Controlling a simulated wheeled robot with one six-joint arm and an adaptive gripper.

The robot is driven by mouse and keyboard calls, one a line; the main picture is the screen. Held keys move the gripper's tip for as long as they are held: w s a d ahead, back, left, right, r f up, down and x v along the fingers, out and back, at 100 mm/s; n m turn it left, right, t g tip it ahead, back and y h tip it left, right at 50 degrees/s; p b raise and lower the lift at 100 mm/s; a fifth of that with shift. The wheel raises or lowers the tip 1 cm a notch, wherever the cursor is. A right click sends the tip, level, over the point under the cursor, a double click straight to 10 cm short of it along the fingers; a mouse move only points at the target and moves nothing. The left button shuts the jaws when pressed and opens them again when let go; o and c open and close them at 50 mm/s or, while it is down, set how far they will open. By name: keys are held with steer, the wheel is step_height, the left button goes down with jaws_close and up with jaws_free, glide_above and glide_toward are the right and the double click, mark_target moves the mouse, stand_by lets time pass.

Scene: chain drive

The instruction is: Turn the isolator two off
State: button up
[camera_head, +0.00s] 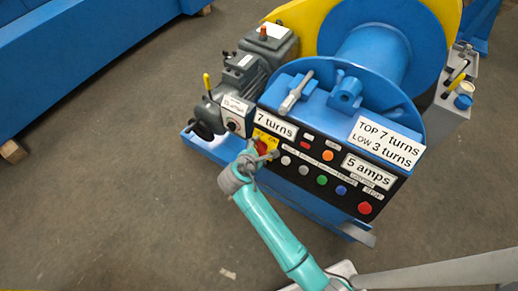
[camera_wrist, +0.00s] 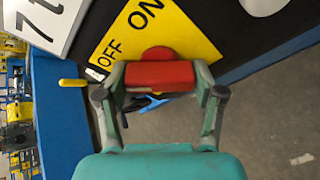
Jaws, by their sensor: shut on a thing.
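The isolator has a yellow plate (camera_wrist: 185,30) marked OFF and ON and a red handle (camera_wrist: 158,74). My gripper (camera_wrist: 160,76) has a finger on each side of the red handle and is shut on it. In the wrist view the handle lies level across the picture, below the slanted labels, with the OFF label (camera_wrist: 108,54) up and left of it. Which label the handle points to, I cannot tell. In the head view the yellow plate (camera_head: 266,137) sits at the panel's left end, and my gripper (camera_head: 257,153) partly covers the red handle (camera_head: 262,147).
The black panel (camera_head: 310,170) carries several buttons and lamps close to the right of the isolator. A "7 turns" label (camera_head: 275,124) is just above it. A grey motor (camera_head: 240,75) and a blue drum (camera_head: 370,55) stand behind. The floor (camera_head: 110,210) at left is clear.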

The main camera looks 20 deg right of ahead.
stand_by(0.4)
steer(key=o, duration=1.1)
steer(key=shift+o, duration=0.2)
steer(key=v, duration=1.2)
steer(key=shift+s+d+f, duration=0.1)
steer(key=shift+f, duration=0.05)
